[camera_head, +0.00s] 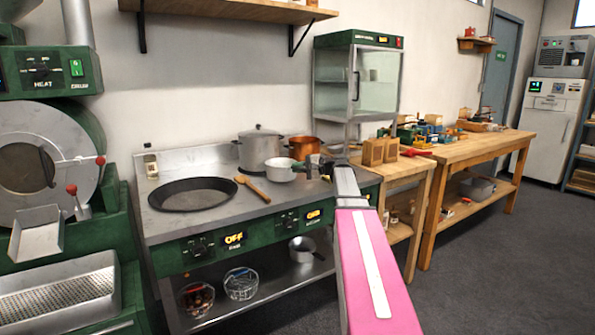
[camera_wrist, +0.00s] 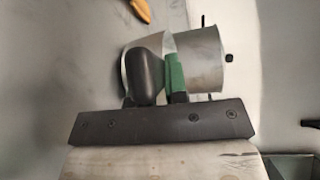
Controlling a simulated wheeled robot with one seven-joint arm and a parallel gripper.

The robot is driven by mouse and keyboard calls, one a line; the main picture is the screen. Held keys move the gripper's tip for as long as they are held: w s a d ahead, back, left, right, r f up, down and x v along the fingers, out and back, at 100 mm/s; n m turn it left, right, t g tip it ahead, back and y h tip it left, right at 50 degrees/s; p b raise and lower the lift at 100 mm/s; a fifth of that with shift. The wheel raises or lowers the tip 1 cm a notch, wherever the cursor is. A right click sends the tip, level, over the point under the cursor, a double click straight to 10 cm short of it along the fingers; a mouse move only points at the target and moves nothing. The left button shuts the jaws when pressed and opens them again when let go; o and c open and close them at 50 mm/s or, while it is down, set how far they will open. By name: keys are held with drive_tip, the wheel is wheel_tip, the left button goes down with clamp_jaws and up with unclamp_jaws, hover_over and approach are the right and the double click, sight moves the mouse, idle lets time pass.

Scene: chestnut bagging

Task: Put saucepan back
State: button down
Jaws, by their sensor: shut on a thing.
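A small pale saucepan (camera_head: 280,170) is at the back right of the green-fronted stove in the head view, in front of the tall lidded pot. My gripper (camera_head: 318,166) is at its right, at the handle side, and is shut on it. In the wrist view, a dark rounded handle (camera_wrist: 146,78) stands against the gripper (camera_wrist: 165,88), beside a green piece, with grey metal walls behind. My arm hides part of the stove's right side. I cannot tell whether the saucepan's base touches the stovetop.
A wide black pan (camera_head: 193,194) and a wooden spoon (camera_head: 253,190) lie on the stovetop. The lidded pot (camera_head: 260,148) and a copper pot (camera_head: 303,146) stand at the back. Another small pan (camera_head: 302,247) and wire baskets (camera_head: 241,283) are on the shelf below. A wooden table (camera_head: 400,172) adjoins at right.

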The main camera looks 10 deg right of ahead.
drive_tip(key=shift+f, duration=0.5)
drive_tip(key=c, duration=1.1)
unclamp_jaws()
drive_tip(key=shift+c, duration=0.2)
drive_tip(key=v, duration=1.2)
